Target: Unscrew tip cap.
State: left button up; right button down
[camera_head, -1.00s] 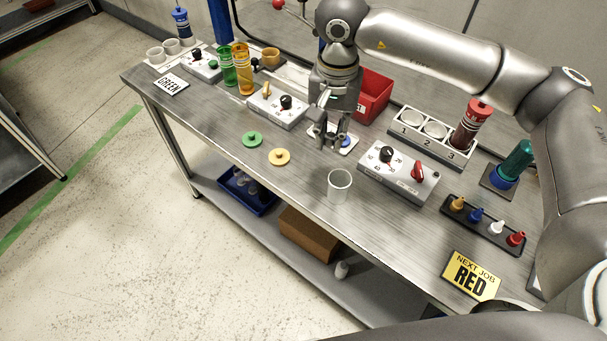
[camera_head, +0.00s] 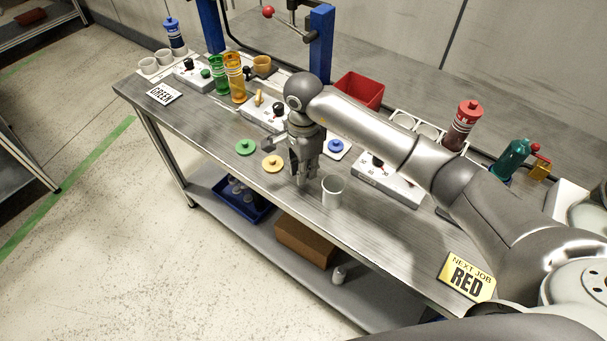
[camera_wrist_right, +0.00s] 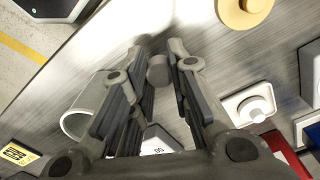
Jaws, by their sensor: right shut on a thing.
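My right gripper (camera_head: 304,180) points down low over the table, just left of the white cup (camera_head: 333,190). In the right wrist view its fingers (camera_wrist_right: 160,75) are closed around a small grey cylindrical piece (camera_wrist_right: 157,70), which I take to be the tip cap; I cannot tell for sure. The fingers hide most of it in the head view. A red cartridge with a red top (camera_head: 463,122) stands in the white numbered rack (camera_head: 428,132). A teal bottle (camera_head: 512,158) stands tilted behind my right arm. My left gripper is not in view.
A green disc (camera_head: 246,147) and a yellow disc (camera_head: 272,163) lie left of the gripper. A red bin (camera_head: 360,90) and a blue post (camera_head: 321,45) stand behind. The table front is mostly clear.

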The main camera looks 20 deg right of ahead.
aim_at(303, 185)
notch_tip(303, 185, down, 3)
jog(key=shift+f+p, duration=0.15)
jog(key=shift+p, duration=0.2)
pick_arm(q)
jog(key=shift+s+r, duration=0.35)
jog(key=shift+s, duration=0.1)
pick_arm(e)
jog(key=shift+f, duration=0.1)
jog(key=shift+f, duration=0.15)
jog(key=c, duration=1.4)
grip_release()
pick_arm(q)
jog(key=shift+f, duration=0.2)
pick_arm(e)
jog(key=shift+o, duration=0.2)
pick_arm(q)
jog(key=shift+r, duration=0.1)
